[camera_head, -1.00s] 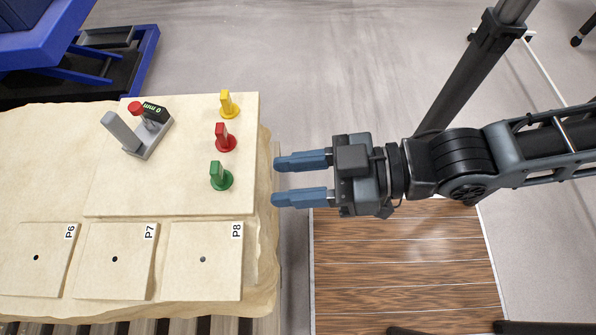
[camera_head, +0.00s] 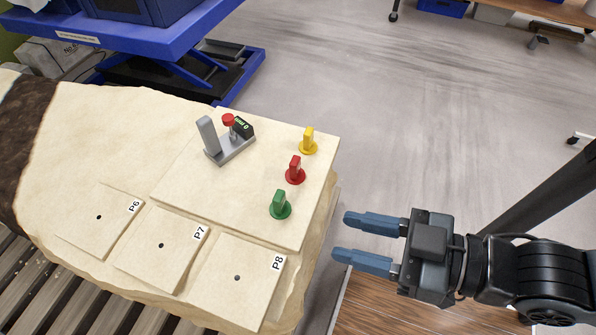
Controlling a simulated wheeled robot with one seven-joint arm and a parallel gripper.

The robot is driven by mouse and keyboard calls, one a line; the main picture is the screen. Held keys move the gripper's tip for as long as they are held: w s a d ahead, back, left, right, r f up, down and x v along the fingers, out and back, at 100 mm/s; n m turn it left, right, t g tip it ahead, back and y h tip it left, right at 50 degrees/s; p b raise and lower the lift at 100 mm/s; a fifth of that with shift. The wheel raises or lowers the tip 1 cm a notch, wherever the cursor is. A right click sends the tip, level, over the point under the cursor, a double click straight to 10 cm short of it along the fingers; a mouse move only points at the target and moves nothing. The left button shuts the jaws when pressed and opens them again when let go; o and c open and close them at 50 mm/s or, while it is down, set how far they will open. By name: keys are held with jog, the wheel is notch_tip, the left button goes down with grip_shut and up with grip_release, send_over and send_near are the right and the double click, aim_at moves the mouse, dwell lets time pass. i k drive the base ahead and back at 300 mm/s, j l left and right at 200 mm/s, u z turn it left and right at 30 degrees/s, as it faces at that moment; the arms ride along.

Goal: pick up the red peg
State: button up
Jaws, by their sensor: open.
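The red peg (camera_head: 295,170) stands upright on the pale board (camera_head: 240,205), between the yellow peg (camera_head: 308,141) behind it and the green peg (camera_head: 280,204) in front. Each peg has a round base and a flat upright grip. My gripper (camera_head: 355,238) is open and empty, to the right of the board and apart from it. Its two blue fingers point left, toward the pegs' side of the board. Nothing hides the red peg.
A grey gauge (camera_head: 229,148) with a red knob and a small display stands at the board's back left. Tiles P6 (camera_head: 99,217), P7 (camera_head: 161,246) and P8 (camera_head: 237,278), each with a dark hole, lie along the front. A blue lift table (camera_head: 170,40) stands behind.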

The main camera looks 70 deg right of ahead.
aim_at(296, 175)
jog(key=k+z, duration=0.2)
jog(key=k, duration=0.45)
jog(key=k+l+z, duration=0.25)
jog(key=k, duration=0.35)
